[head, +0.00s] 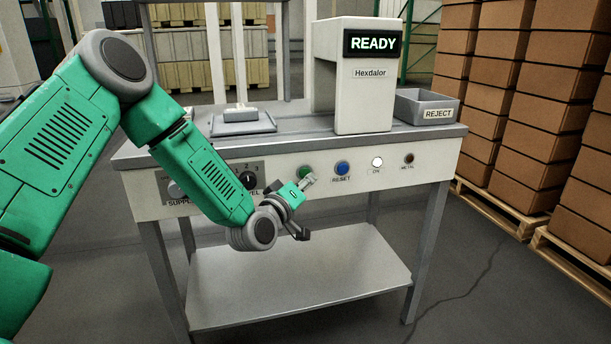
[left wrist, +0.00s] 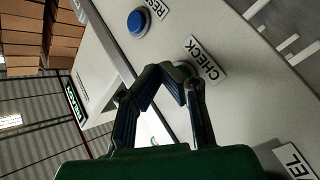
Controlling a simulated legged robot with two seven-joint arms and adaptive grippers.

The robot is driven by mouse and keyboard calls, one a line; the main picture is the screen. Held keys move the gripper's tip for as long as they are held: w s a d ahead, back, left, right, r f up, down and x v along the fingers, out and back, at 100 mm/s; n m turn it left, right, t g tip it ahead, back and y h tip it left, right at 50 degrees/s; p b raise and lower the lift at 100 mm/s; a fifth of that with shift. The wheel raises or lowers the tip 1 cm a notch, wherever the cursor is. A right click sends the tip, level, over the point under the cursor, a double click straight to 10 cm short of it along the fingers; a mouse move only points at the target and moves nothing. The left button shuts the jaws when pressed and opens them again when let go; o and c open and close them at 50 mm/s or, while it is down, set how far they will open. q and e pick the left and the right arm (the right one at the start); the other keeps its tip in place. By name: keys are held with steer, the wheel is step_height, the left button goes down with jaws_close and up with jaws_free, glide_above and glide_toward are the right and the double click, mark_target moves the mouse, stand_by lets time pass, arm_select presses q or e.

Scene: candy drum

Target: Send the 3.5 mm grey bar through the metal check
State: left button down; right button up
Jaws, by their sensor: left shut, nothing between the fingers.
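The metal check machine (head: 361,103) stands on the table, with a lit READY sign (head: 373,43). A grey block with a paler piece on top (head: 240,113) lies on a flat grey tray (head: 266,127) at the table's left; I cannot tell whether it is the grey bar. My left gripper (head: 309,181) is shut and empty, in front of the panel just below the green button (head: 305,171). In the left wrist view the fingertips (left wrist: 165,78) overlap the green button beside the CHECK label (left wrist: 204,61) and partly hide it; contact is unclear. My right gripper is not in view.
The panel also has a LEVEL dial (head: 248,180), a blue RESET button (head: 342,168), a white OK lamp (head: 377,162) and a dark METAL lamp (head: 408,158). A grey REJECT bin (head: 427,107) stands right of the machine. The lower shelf (head: 340,285) is bare.

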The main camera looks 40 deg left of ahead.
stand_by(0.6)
arm_select(q)
steer(key=shift+w+a+r, duration=0.15)
steer(key=shift+w+a, duration=0.05)
steer(key=shift+a, duration=0.1)
